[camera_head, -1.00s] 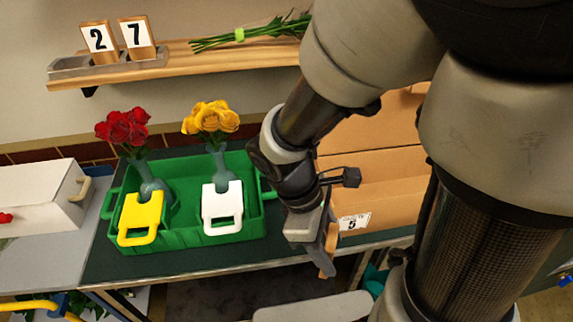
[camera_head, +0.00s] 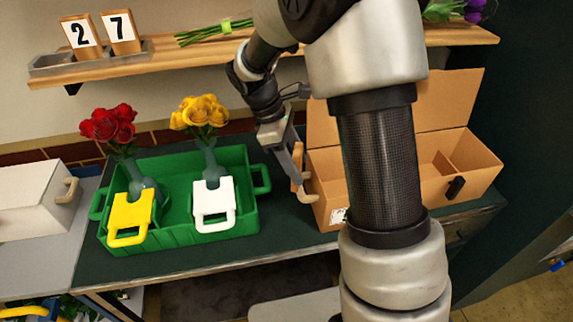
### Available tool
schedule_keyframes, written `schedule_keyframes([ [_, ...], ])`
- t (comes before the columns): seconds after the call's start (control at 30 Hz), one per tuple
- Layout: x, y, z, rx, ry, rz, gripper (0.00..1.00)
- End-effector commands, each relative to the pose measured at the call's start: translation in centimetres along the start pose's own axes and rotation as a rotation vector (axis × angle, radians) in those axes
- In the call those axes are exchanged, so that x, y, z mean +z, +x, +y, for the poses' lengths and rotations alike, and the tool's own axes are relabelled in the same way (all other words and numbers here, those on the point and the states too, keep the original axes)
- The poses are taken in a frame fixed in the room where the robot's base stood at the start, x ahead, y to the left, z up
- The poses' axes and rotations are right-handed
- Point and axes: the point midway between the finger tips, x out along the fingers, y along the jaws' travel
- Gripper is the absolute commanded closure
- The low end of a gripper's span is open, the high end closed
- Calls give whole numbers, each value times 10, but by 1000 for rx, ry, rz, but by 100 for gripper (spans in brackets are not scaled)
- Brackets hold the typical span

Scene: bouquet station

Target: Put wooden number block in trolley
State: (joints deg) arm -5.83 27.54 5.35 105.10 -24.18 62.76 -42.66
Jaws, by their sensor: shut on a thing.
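My gripper (camera_head: 297,165) hangs over the dark green counter, between the green caddy and the cardboard box. It is shut on a tan wooden piece, which looks like a wooden number block (camera_head: 302,187); no number shows on its visible side. Two more wooden number blocks stand upright on the wall shelf: one marked 2 (camera_head: 80,34) and one marked 7 (camera_head: 121,31). No trolley can be clearly made out; a pale grey surface (camera_head: 300,310) below the counter's front edge is cut off by the frame, and I cannot tell what it is.
The green caddy (camera_head: 177,237) holds vases of red roses (camera_head: 108,123) and yellow roses (camera_head: 199,112), with yellow and white handled items. The open cardboard box (camera_head: 465,185) is close at the gripper's right. A white case (camera_head: 30,200) stands left. My arm hides part of the box.

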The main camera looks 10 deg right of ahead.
Motion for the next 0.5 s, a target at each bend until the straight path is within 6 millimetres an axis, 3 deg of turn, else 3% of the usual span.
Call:
schedule_keyframes([
  [0.1, -11, -6, 31, 0, 1, 1, 75],
  [0.43, -36, -16, 96, -1, 1, 0, 75],
  [0.5, -45, 10, 93, -2, -1, -1, 75],
])
